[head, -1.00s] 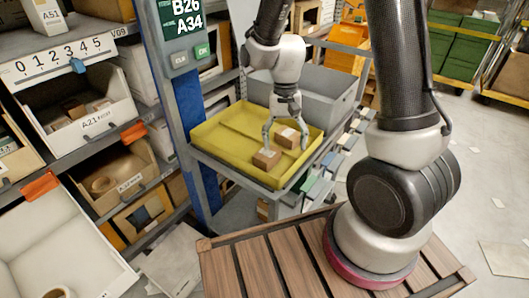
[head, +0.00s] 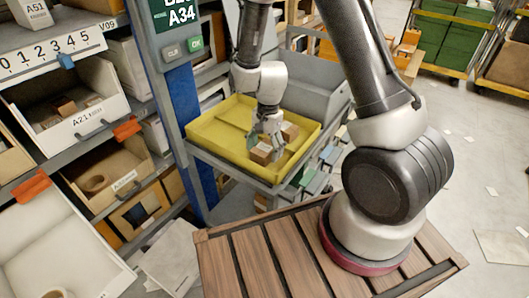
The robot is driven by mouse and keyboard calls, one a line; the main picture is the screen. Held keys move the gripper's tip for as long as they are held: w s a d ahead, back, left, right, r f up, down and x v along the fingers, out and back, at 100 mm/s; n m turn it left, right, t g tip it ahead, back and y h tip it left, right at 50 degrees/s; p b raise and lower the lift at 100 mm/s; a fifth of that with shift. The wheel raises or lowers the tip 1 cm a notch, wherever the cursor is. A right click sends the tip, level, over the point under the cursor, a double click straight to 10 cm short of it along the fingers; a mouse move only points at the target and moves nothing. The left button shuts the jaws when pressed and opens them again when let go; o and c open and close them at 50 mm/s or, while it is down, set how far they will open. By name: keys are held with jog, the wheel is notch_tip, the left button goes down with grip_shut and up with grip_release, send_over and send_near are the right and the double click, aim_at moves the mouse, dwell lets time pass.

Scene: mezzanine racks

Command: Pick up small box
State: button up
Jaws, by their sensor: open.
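Two small brown boxes with pale labels are in the shallow yellow tray (head: 215,140). The nearer small box (head: 261,154) is toward the tray's near side, and the other small box (head: 290,131) is just behind it to the right. My gripper (head: 267,142) points down into the tray, open, with its fingers at the nearer box. The fingers overlap the boxes in the picture, and I cannot tell whether they touch either one. Part of the boxes is hidden behind the fingers.
A grey bin (head: 312,97) stands behind the tray. A blue post (head: 182,110) rises at the tray's left, beside shelves of open bins, one white bin (head: 85,122) holding small boxes. Green crates (head: 445,45) on a cart are at the back right. Floor at right is mostly clear.

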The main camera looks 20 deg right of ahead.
jog(key=shift+f, duration=0.35)
dwell(0.5)
jog(key=c, duration=1.2)
